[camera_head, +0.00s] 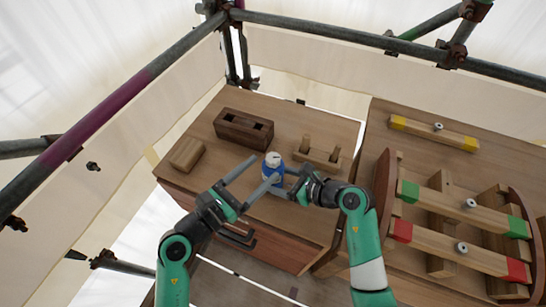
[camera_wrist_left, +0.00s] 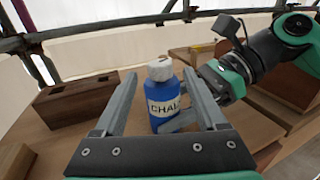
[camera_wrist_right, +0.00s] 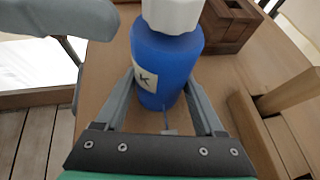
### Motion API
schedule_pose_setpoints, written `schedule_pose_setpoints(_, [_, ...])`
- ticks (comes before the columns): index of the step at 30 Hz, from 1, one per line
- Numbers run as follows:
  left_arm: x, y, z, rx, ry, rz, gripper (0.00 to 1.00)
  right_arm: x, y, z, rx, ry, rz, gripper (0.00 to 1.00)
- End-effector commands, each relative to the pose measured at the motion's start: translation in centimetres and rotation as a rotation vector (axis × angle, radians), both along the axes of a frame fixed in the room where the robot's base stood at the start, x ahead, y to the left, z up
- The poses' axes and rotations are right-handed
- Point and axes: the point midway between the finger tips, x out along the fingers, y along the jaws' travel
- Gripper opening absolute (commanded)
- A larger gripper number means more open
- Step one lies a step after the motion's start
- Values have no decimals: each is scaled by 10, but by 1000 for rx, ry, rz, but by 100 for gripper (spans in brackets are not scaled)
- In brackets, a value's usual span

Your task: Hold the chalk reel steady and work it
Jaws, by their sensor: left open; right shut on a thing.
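A blue bottle (camera_head: 272,168) with a white cap stands on the wooden bench; no separate reel can be made out. In the left wrist view the bottle (camera_wrist_left: 162,100) is upright, and its pale label reads "CHAL", the rest hidden. My right gripper (camera_wrist_right: 160,85) is shut on the bottle's lower body, one finger on each side. My left gripper (camera_head: 264,168) is open, with its fingers spread to either side of the bottle near cap height. In the left wrist view a clear gap shows between the fingers and the white cap (camera_wrist_left: 160,68). A thin grey piece shows low on the bottle in the right wrist view.
A dark wooden box (camera_head: 243,129) with openings stands behind the bottle, and a small wooden block (camera_head: 187,154) lies left. A pegged wooden stand (camera_head: 317,156) is close on the right. Farther right are colour-ended bars (camera_head: 455,208) on a wooden frame. Scaffold tubes surround the bench.

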Motion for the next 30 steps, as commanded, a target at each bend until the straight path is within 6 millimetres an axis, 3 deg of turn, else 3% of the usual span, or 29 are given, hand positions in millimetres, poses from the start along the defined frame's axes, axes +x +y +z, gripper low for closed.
schedule_pose_setpoints(7, [32,-30,1,1,-1,-2,74,0,0,0,-1,0,-1,40])
schedule_pose_setpoints(18, [38,-35,0,1,-1,0,72,0,0,0,-1,0,-1,40])
schedule_pose_setpoints(30, [38,-35,0,1,-1,0,0,0,0,0,0,0,0,40])
